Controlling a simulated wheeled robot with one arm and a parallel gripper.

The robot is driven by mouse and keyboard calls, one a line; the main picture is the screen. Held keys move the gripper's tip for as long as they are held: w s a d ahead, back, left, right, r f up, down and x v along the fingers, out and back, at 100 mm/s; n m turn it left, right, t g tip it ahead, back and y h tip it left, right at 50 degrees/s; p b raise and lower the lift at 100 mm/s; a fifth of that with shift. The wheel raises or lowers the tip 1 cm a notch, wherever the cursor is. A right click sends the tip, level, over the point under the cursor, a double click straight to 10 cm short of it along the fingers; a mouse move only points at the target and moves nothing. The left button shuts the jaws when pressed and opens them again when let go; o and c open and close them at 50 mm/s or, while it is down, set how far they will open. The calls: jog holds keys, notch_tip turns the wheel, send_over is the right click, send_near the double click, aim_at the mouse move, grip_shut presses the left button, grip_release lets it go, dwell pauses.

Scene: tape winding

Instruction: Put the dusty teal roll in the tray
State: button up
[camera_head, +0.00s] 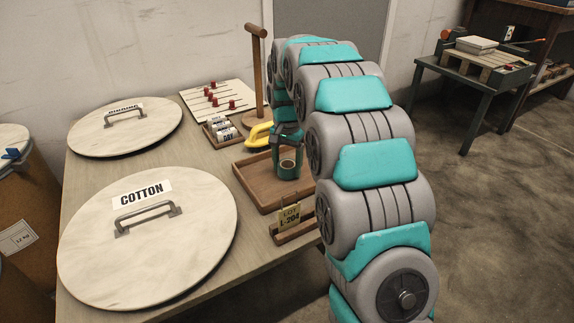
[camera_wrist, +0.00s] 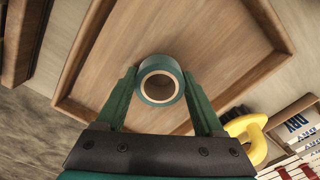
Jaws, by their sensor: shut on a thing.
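The dusty teal roll (camera_wrist: 163,99) is a short ring with a pale core and an open middle. My gripper (camera_wrist: 160,76) is shut on it, one finger at each side. In the head view the roll (camera_head: 289,173) hangs at the end of my gripper (camera_head: 288,163), within the outline of the brown wooden tray (camera_head: 252,180). In the wrist view the bare tray floor (camera_wrist: 110,62) lies behind the roll. I cannot tell whether the roll touches the floor. My arm hides the tray's right part in the head view.
A lot-number card holder (camera_head: 290,222) stands in front of the tray. A yellow handle-shaped thing (camera_head: 259,134), a small box of labelled rolls (camera_head: 221,130), a peg board (camera_head: 211,98) and a wooden post (camera_head: 258,75) stand behind. Large round lids (camera_head: 145,245) cover the left.

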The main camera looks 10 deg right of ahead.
aim_at(287, 165)
jog(key=shift+f, duration=0.1)
jog(key=o, duration=1.3)
jog(key=shift+o, duration=0.2)
notch_tip(287, 165, up, 12)
